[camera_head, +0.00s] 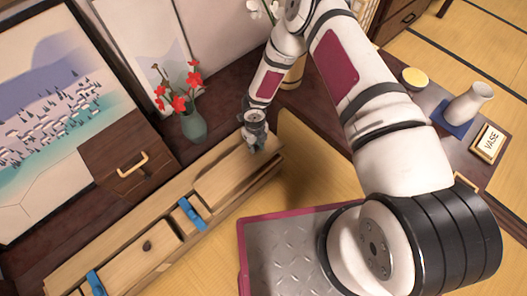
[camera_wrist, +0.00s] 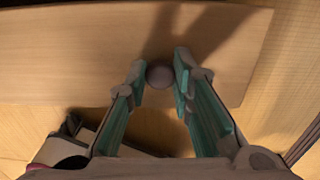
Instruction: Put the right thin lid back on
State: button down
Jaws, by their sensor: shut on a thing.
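My gripper (camera_head: 256,148) is over the right end of a long wooden box (camera_head: 110,285). In the wrist view my gripper's teal fingers (camera_wrist: 160,72) are closed around a round knob (camera_wrist: 160,77). The knob stands on a flat, pale wooden board, the right thin lid (camera_wrist: 80,50), whose right end shows. I cannot tell whether this board rests on the box or hangs just above it. Another thin lid (camera_head: 125,262) with a dark knob (camera_head: 147,245) lies at the box's left part. Blue pieces (camera_head: 190,213) sit across the box.
A teal vase (camera_head: 194,127) with red flowers and a dark drawer box (camera_head: 115,165) stand behind the box. A metal plate tray with a pink rim (camera_head: 243,255) lies in front. A white vase (camera_head: 468,104) and a yellow-topped bowl (camera_head: 415,77) stand far right.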

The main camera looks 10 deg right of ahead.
aim_at(255, 154)
jog(key=shift+a+f+b, duration=0.1)
jog(key=shift+f+b, duration=1.5)
jog(key=shift+f, duration=1.6)
jog(key=shift+f+b, duration=0.95)
jog(key=shift+b, duration=0.1)
jog(key=shift+f+b, duration=0.1)
jog(key=shift+b, duration=0.5)
jog(key=c, duration=1.3)
grip_release()
notch_tip(255, 154, up, 12)
